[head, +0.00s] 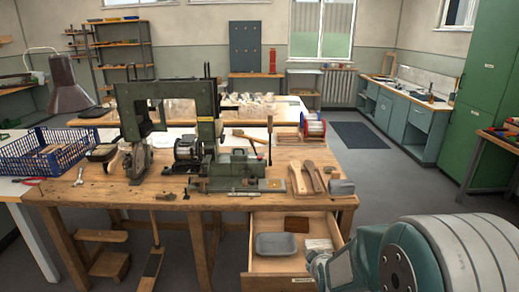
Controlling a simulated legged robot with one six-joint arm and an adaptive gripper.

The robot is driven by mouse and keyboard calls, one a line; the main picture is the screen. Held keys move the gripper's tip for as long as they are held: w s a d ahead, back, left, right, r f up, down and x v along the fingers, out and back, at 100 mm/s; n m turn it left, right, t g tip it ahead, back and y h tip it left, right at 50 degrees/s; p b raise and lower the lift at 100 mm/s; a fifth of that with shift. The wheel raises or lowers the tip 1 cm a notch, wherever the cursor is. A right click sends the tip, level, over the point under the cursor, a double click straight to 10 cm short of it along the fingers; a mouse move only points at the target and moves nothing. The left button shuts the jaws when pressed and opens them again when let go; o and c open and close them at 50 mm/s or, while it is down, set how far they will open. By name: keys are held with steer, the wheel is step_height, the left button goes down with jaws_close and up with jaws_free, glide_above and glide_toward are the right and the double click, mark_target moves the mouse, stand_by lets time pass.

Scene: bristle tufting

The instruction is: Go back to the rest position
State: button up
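Only a part of my own arm shows, at the lower right of the head view, large and close to the camera. My gripper is not in view, so its fingers and anything in them cannot be seen. The wooden workbench (100,193) stands ahead, with a dark green tufting machine (170,92) on it. Wooden brush bodies (307,177) lie on a small board at the bench's right end, next to a grey rounded item (342,187).
A drawer (279,265) under the bench stands open towards me, holding a grey tray (279,244) and a brown block (297,223). A blue basket (45,154) sits at the left. A green cabinet (488,85) stands at the right. Floor right of the bench (390,180) is clear.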

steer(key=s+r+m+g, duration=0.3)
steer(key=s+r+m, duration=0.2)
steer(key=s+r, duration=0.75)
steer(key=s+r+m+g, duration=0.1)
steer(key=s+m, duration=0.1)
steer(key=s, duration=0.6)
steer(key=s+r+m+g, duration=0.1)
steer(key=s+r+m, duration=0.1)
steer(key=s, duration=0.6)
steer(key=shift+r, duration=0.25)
